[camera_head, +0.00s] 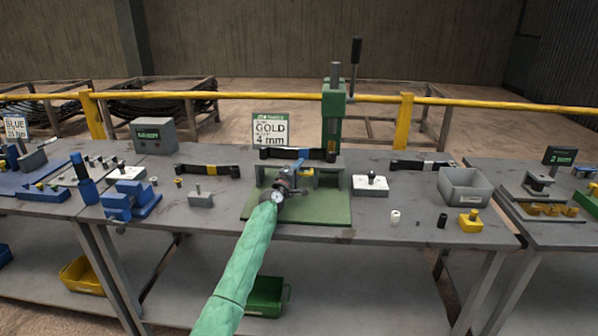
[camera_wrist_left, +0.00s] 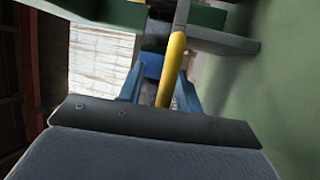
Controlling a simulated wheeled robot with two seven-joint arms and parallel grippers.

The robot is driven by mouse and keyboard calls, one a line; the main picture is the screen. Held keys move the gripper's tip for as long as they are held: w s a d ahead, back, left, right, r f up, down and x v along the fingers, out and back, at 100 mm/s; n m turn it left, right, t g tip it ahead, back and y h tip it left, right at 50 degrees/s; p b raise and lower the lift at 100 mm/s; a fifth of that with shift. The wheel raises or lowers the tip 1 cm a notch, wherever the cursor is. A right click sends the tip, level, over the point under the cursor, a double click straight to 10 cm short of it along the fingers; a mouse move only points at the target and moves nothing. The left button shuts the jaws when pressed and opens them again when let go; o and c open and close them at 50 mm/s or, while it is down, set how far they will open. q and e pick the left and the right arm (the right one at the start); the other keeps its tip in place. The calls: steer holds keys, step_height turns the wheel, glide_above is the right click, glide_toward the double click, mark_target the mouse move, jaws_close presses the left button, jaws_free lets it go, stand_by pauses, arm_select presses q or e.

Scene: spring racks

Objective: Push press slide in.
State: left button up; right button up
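The green press (camera_head: 335,115) stands at the back middle of the bench, with a tall column and a dark-knobbed lever. In front of it is a grey bridge-like fixture on a green base plate (camera_head: 325,208). I cannot clearly tell which part is the slide; my arm hides part of the fixture. My left gripper (camera_head: 297,170) is at the fixture's front opening, above the plate. In the left wrist view, blue parts (camera_wrist_left: 187,92) flank a yellow rod (camera_wrist_left: 171,70) ahead of the grey wrist housing. Whether the fingers are parted or touch anything is unclear. My right gripper is out of view.
A sign reading gold 4 mm (camera_head: 270,130) stands behind the fixture. A blue fixture (camera_head: 130,200) is left, a grey bin (camera_head: 464,187) right. Small parts, including a yellow block (camera_head: 470,221), lie at the front right. A yellow rail (camera_head: 240,96) runs behind.

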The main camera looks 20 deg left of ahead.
arm_select(q)
steer(key=shift+f, duration=0.1)
steer(key=shift+s+f, duration=0.2)
steer(key=shift+s, duration=0.2)
steer(key=shift+b+v, duration=0.35)
steer(key=shift+v, duration=3.2)
steer(key=shift+r, duration=0.15)
